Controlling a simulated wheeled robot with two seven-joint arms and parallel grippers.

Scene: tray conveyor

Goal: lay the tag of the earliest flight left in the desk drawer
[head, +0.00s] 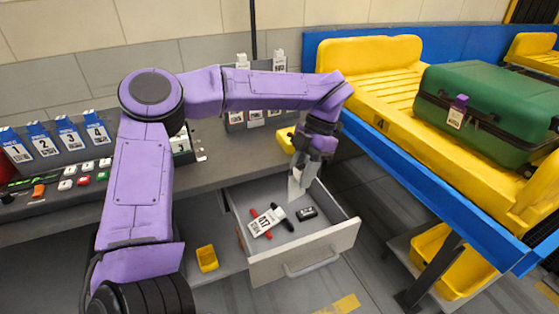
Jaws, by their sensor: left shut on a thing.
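The desk drawer (350,233) is pulled open below the desk. My left gripper (304,176) reaches down over the drawer's far part. It is shut on a white tag (295,186), which hangs below the fingers; its print cannot be read. Another white tag with black print (265,221) lies in the drawer, apart from my gripper, over a red and black item. More tags (256,116) hang on a rack at the back of the desk, partly hidden by my left arm. My right gripper is out of view.
A small black box (307,213) also lies in the drawer. A yellow cup (207,258) sits left of the drawer. The conveyor (430,185) with a green suitcase (485,108) is on the right. Numbered blue-and-white cards (70,135) and buttons are on the left.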

